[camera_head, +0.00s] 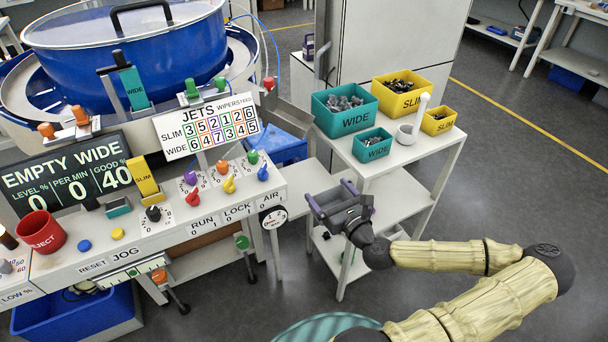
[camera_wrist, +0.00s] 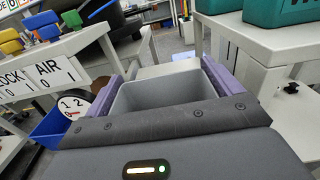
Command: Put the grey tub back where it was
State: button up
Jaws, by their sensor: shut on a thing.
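The grey tub (camera_wrist: 165,95) is an open-topped box that looks empty in the wrist view. My gripper (camera_wrist: 164,75) is shut on it, with a purple finger along each side. In the head view, my gripper (camera_head: 329,192) holds the tub (camera_head: 337,202) in the gap between the control console and the white cart. The tub is below the cart's top level and looks roughly upright. Whether it touches the low white shelf behind it, I cannot tell.
The white cart (camera_head: 399,158) carries teal WIDE bins (camera_head: 343,112), yellow SLIM bins (camera_head: 402,91) and a white scoop in a holder (camera_head: 407,132). The control console (camera_head: 215,211) with knobs and a gauge (camera_head: 274,217) stands left. Open floor lies right.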

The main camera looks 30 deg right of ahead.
aim_at(328, 198)
jog(key=shift+h, duration=0.3)
jog(key=w+b, duration=0.1)
jog(key=w, duration=1.5)
jog(key=shift+d+b, duration=0.2)
jog(key=shift+b, duration=0.2)
jog(key=shift+w, duration=0.25)
jog(key=shift+w+a, duration=0.15)
jog(key=shift+a, duration=0.3)
jog(key=shift+d+f+b, duration=0.2)
jog(key=shift+f+b, duration=0.25)
jog(key=shift+f, duration=1.3)
jog(key=shift+f, duration=0.15)
jog(key=o, duration=0.7)
jog(key=s, duration=1.2)
jog(key=shift+s+d+r+p, duration=0.15)
jog(key=shift+d+r+p, duration=0.05)
jog(key=shift+p, duration=0.2)
